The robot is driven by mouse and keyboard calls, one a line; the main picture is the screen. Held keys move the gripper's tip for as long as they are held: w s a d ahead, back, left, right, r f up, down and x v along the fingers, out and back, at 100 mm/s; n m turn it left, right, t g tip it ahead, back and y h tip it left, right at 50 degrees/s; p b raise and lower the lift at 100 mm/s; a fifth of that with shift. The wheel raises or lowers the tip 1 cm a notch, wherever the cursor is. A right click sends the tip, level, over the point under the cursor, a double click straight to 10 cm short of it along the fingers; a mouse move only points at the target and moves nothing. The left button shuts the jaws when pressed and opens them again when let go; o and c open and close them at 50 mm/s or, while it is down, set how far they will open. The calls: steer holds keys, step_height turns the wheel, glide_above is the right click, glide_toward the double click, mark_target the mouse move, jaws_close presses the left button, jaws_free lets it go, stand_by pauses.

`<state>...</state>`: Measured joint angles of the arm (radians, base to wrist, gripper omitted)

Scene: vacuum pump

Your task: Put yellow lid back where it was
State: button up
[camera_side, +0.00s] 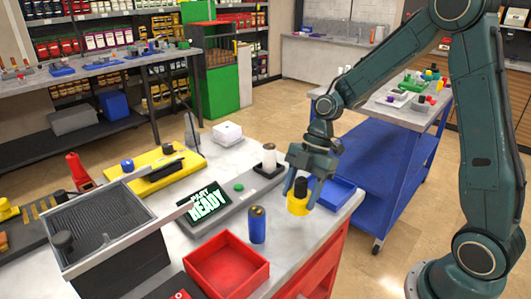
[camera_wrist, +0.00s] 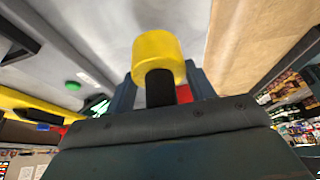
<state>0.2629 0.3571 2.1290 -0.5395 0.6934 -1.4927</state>
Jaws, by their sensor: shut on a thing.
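The yellow lid (camera_side: 297,206) is a short yellow cylinder with a black knob on top. My gripper (camera_side: 301,190) is shut on the black knob and points down over the right edge of the light worktable. I cannot tell whether the lid touches the table or hangs just above it. In the wrist view the yellow lid (camera_wrist: 160,55) sticks out beyond the fingers, its black knob (camera_wrist: 159,88) between them.
A blue cylinder (camera_side: 257,226) stands left of the lid, with a red tray (camera_side: 227,262) in front. A blue tray (camera_side: 333,191) lies close behind the lid.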

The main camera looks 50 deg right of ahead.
steer(key=shift+f, duration=1.75)
steer(key=shift+f, duration=0.15)
steer(key=o, duration=1.1)
steer(key=shift+r, duration=0.2)
steer(key=v, duration=1.2)
